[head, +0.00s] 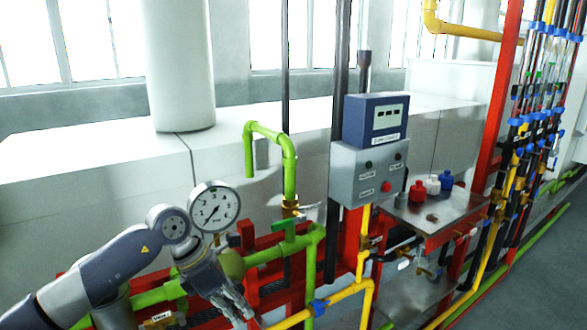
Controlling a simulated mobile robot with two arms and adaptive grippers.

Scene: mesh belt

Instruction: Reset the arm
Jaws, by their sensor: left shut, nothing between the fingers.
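My left arm (115,262) comes in from the lower left, grey with a round joint in front of the green pipework. My left gripper (243,312) points down and to the right at the bottom of the head view. Its fingers are shut and hold nothing. It is close to the green and yellow pipes, and I cannot tell whether it touches them. My right gripper is out of view.
A pressure gauge (213,207) stands just behind the arm. A green pipe (290,170) rises beside it. A grey control box (368,172) stands right of centre, near a metal table (440,215) with small red, white and blue items. Pipes crowd the right; grey floor (540,270) is clear.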

